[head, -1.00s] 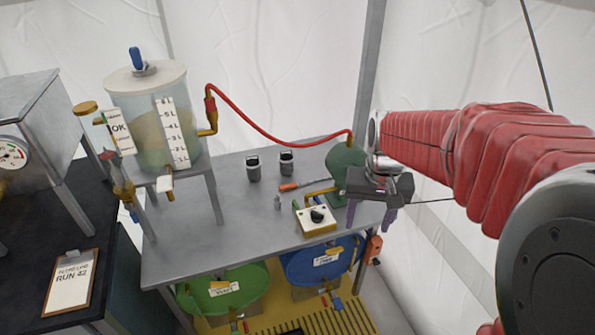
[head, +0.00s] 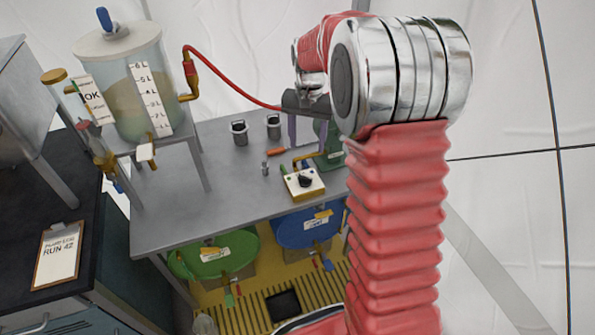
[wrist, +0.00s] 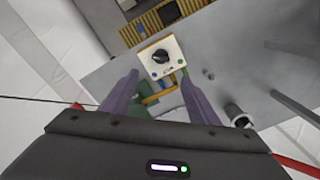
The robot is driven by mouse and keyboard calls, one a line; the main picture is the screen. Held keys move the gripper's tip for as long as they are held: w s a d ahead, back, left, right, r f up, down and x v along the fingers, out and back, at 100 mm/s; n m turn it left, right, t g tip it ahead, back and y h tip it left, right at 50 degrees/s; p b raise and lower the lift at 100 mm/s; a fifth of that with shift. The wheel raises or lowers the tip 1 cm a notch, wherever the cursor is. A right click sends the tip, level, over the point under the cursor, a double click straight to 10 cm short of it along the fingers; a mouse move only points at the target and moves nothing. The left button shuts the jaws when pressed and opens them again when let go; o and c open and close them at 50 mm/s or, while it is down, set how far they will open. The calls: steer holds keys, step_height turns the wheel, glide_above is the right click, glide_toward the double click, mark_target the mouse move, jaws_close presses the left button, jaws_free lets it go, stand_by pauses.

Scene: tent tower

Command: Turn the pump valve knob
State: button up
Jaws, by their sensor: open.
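The pump valve knob (head: 306,181) is a black knob on top of a small cream-white box (head: 297,190), near the front right of the grey metal table. In the wrist view the black knob (wrist: 161,57) sits on the white box (wrist: 174,47), ahead of the fingertips and roughly between their lines. My gripper (head: 306,148) is above the back of the table, with its purple fingers pointing down.
A green pump (head: 330,158) stands behind the box, partly hidden by my arm. A red hose (head: 235,83) runs to a clear tank (head: 133,85). Two dark cups (head: 239,133) and a small metal piece (head: 265,168) stand on the table (head: 190,190). Green and blue drums (head: 308,228) sit below.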

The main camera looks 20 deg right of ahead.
mark_target(305, 177)
steer(key=shift+a+r+m, duration=0.15)
steer(key=shift+a+m, duration=0.05)
steer(key=shift+m, duration=0.2)
step_height(305, 177, down, 14)
steer(key=shift+r, duration=0.1)
stand_by(0.8)
steer(key=shift+c, duration=0.6)
